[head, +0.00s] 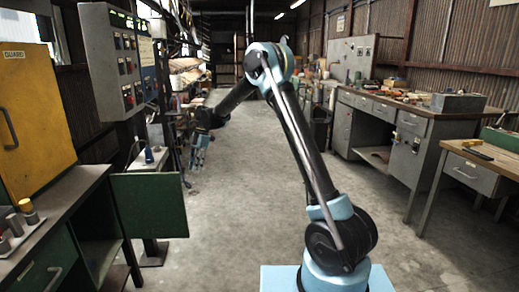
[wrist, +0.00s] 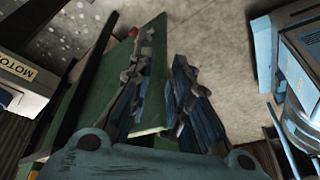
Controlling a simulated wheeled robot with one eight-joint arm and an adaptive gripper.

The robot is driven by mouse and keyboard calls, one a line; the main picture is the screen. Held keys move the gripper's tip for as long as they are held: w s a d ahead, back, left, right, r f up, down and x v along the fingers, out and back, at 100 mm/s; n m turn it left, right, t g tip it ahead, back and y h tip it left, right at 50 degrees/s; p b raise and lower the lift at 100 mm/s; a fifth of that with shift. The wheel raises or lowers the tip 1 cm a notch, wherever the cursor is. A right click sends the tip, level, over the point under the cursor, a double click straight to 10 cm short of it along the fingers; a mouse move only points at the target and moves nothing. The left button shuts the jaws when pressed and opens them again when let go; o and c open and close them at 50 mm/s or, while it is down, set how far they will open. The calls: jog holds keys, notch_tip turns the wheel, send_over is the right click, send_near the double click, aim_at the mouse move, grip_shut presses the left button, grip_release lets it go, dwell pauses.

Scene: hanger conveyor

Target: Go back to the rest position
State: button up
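My gripper (head: 198,157) hangs at the end of my bent arm, left of the middle in the head view, with its fingers pointing down. It is above the floor, close to the control post in the picture. In the wrist view my gripper (wrist: 165,48) shows two dark fingers with a clear gap between them. It is open, and nothing is seen between the fingers. A green panel (wrist: 150,85) lies behind the fingers in that view.
A green cabinet door (head: 150,206) stands open at the left bench. A control panel (head: 115,60) and a yellow guard (head: 30,110) are at left. A workbench (head: 400,108) with tools runs along the right. The concrete floor (head: 240,190) between is clear.

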jog(key=s+d+r+m+t, duration=0.1)
jog(key=s+d+r+m, duration=0.35)
jog(key=d, duration=0.65)
jog(key=s+d+r+m+t, duration=0.1)
jog(key=s+d+r+m, duration=0.35)
jog(key=d, duration=0.65)
jog(key=s+d+r+m+t, duration=0.1)
jog(key=s+d+r+m, duration=0.35)
jog(key=d, duration=0.65)
jog(key=s+d+f+m, duration=0.4)
jog(key=s+d, duration=0.2)
jog(key=s, duration=0.2)
jog(key=s+d+f+m+t+h, duration=0.1)
jog(key=s+d+f+m, duration=0.3)
jog(key=s, duration=0.4)
jog(key=s+d+f+m+t+h, duration=0.1)
jog(key=s+d+f+m, duration=0.2)
jog(key=s+d+m, duration=0.2)
jog(key=s+d, duration=0.3)
jog(key=shift+s+d+f, duration=0.25)
jog(key=shift+d+f, duration=0.05)
jog(key=shift+f, duration=0.1)
jog(key=shift+m, duration=0.25)
